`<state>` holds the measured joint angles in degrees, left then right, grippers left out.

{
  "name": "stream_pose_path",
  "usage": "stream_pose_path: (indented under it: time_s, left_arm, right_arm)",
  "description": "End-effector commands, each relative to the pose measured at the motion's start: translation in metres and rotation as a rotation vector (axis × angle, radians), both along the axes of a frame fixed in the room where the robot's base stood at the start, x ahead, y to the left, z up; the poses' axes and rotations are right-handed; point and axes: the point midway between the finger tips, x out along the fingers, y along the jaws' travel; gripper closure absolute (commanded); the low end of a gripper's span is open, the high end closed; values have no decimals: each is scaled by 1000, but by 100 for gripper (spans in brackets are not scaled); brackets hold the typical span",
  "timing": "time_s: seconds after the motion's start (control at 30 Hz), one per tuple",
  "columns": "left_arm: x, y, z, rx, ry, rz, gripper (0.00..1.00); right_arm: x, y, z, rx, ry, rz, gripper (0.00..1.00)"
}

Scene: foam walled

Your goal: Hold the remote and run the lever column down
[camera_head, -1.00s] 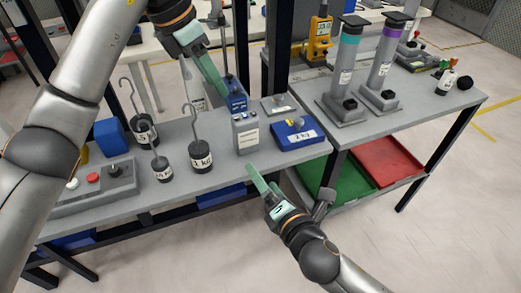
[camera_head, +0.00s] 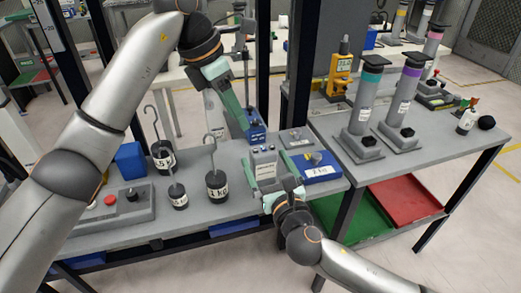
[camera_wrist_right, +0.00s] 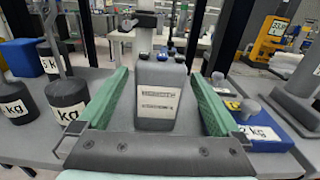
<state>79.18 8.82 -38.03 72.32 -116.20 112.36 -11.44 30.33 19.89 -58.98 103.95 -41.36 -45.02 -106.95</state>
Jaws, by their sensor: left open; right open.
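The remote is a grey box with a printed label and small buttons on top. It stands upright on the grey bench in the wrist view (camera_wrist_right: 158,100) and in the head view (camera_head: 264,164). My right gripper (camera_head: 266,174) is open, with its green fingers on either side of the remote; I cannot tell whether they touch it. The lever column (camera_head: 246,62) rises behind the remote from a blue base (camera_head: 257,132). My left gripper (camera_head: 242,112) is open, pointing down beside the column just above that base; its far finger is partly hidden.
Hooked weights (camera_head: 216,184) stand left of the remote, with a control box (camera_head: 122,205) further left. A blue 2 kg block (camera_head: 320,168) sits close to its right. A dark upright post (camera_head: 298,70) stands behind. Two grey cylinders (camera_head: 364,105) stand on the right bench.

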Motion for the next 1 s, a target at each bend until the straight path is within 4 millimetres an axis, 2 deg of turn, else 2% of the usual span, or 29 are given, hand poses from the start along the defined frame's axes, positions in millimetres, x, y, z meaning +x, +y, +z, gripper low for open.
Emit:
stream_pose_path:
  time_s: [0.1,0.3,0.5,0.77,1.0]
  left_arm:
    - [0,0,0,0,0,0,50]
    - [0,0,0,0,0,0,50]
    - [0,0,0,0,0,0,50]
    - [0,0,0,0,0,0,50]
    - [0,0,0,0,0,0,50]
  right_arm:
    - [20,7,1,1,-1,-1,0]
    - [42,14,0,3,1,0,0]
    - [50,17,0,3,1,0,0]
    - [51,17,0,3,1,1,0]
    - [51,17,0,3,1,1,26]
